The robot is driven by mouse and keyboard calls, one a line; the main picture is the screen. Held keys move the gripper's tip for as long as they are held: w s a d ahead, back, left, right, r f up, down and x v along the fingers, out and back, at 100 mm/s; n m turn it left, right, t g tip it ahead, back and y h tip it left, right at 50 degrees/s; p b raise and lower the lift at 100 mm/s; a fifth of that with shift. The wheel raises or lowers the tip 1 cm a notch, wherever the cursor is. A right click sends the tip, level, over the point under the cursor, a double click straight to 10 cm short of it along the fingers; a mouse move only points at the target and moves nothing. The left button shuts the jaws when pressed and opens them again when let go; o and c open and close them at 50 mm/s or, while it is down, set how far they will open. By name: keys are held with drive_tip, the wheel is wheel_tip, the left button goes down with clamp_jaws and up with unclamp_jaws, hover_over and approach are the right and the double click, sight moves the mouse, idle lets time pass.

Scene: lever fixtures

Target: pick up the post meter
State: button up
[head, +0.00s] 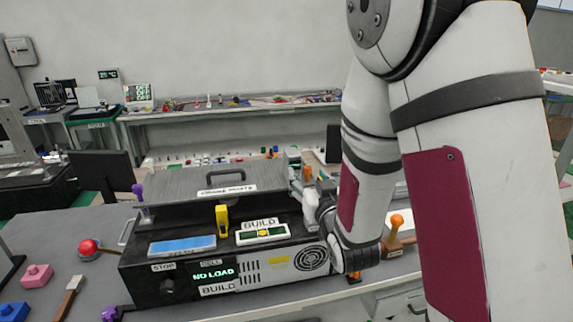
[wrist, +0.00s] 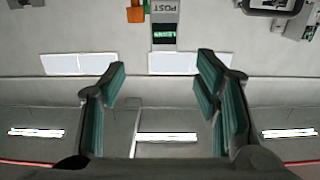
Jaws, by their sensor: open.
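The post meter (wrist: 165,22) is in the wrist view at the top edge, a narrow grey block with a POST label and a small green-lit display. Its top end is cut off by the frame. My gripper (wrist: 162,65) is open and empty, its two green-padded fingers spread on either side of the picture's middle. The meter lies beyond the fingertips, roughly in line with the gap between them, apart from both. In the head view my arm hides much of the area on the right, and I cannot clearly make out the meter or the fingertips there.
An orange object (wrist: 136,12) is close beside the meter. A black box (head: 190,288) with a NO LOAD display and raised grey lid (head: 180,190) stands left of my arm. A wooden stamp-like object (head: 397,236) with an orange knob lies right. A red knob (head: 89,246) is left.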

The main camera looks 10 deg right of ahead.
sight(296, 159)
drive_tip(key=w+b, duration=0.5)
drive_tip(key=b, duration=0.3)
drive_tip(key=shift+w+a+f, duration=0.1)
drive_tip(key=shift+w, duration=1.45)
drive_tip(key=shift+w+a+p, duration=0.2)
drive_tip(key=shift+w+p, duration=0.25)
drive_tip(key=shift+w, duration=2.35)
drive_tip(key=shift+c, duration=0.3)
clamp_jaws()
